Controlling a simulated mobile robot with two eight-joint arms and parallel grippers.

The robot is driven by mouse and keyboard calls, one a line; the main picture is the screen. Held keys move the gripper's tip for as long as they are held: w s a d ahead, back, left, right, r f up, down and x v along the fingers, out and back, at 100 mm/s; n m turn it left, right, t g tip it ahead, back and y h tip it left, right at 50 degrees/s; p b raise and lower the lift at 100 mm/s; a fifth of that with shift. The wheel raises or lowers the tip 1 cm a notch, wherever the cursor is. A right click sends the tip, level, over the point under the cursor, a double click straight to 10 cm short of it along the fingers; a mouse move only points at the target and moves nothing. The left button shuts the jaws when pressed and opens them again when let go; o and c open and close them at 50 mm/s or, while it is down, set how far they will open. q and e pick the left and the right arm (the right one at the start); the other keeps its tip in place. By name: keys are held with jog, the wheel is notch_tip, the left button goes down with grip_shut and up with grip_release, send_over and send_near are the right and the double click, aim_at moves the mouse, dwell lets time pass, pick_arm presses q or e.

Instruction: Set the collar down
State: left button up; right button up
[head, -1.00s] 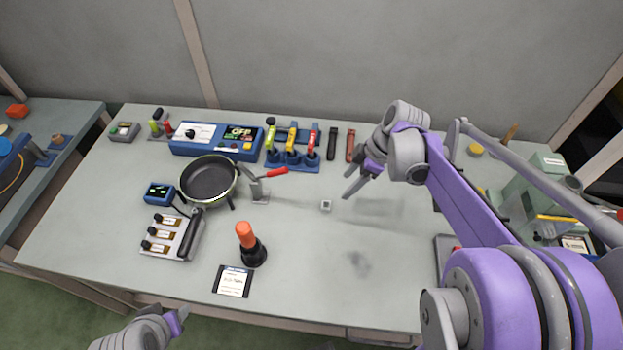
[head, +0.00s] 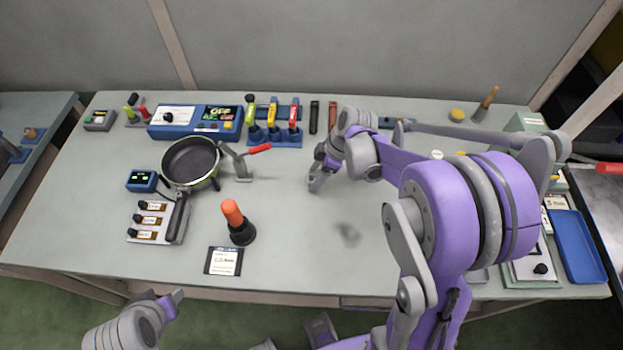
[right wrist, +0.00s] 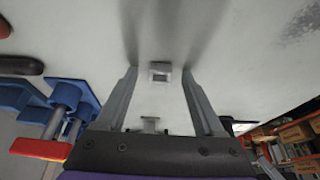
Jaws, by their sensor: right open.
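The collar (right wrist: 160,67) is a small grey square piece with a darker middle, seen on the pale table in the right wrist view. It lies between the tips of my right gripper (right wrist: 159,78), whose two fingers stand apart on either side of it with gaps. In the head view my right gripper (head: 315,184) is low over the table, right of the red-handled clamp, and the collar is hidden there. My left gripper (head: 172,302) is at the bottom left, in front of the table edge; its jaw opening is unclear.
A black pan (head: 191,161) stands left of the red-handled clamp (head: 240,162). An orange-topped tool (head: 236,222) stands upright near the front. A blue rack (head: 274,138) with coloured handles is behind. The table in front of the right gripper is clear.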

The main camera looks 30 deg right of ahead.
jog(key=shift+c, duration=0.3)
grip_shut()
